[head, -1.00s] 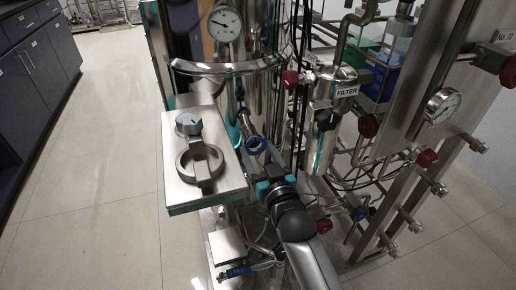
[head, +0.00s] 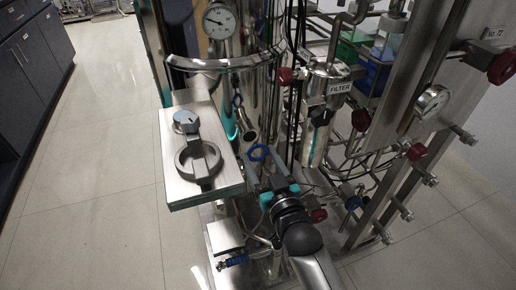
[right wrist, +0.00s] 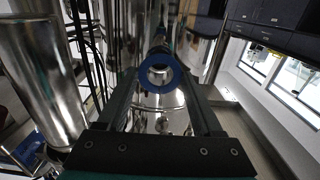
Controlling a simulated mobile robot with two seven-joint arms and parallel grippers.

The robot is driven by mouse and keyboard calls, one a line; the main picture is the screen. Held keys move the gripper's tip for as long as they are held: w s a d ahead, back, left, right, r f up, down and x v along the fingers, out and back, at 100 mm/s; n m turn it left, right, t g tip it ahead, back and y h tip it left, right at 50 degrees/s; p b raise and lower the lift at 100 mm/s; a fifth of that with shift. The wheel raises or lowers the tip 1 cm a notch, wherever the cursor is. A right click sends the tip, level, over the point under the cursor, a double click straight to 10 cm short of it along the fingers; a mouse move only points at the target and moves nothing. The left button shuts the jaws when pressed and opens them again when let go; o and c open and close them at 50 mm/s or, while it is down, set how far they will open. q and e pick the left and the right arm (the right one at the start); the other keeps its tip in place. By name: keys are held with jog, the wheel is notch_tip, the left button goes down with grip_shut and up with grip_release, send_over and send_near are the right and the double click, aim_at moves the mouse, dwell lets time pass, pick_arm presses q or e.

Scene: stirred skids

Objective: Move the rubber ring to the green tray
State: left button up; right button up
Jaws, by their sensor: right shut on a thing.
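The rubber ring (head: 259,152) is a small blue ring. My right gripper (head: 262,162) is shut on it and holds it in the air, to the right of the steel plate and just below a pipe end in the head view. In the right wrist view the ring (right wrist: 145,77) shows face-on between the fingertips. A green container (head: 347,52) stands at the back right, partly hidden by pipes; I cannot tell whether it is the green tray. My left gripper is not in view.
A steel plate (head: 176,165) with a knob and a round holder lies left of the gripper. A steel vessel with a pressure gauge (head: 219,20) stands behind. The filter canister (head: 323,95), red-handled valves and pipes crowd the right. The floor at left is clear.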

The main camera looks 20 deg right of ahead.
jog(key=shift+s+r+p, duration=0.1)
jog(key=shift+s+p, duration=0.2)
jog(key=shift+s, duration=0.5)
jog(key=shift+s, duration=0.1)
jog(key=s+a+r+p, duration=0.2)
jog(key=s+p, duration=0.2)
jog(key=s, duration=0.3)
jog(key=s+a+r+p, duration=0.2)
jog(key=s+p, duration=0.3)
jog(key=s, duration=0.3)
jog(key=shift+s, duration=0.15)
jog(key=shift+a, duration=0.1)
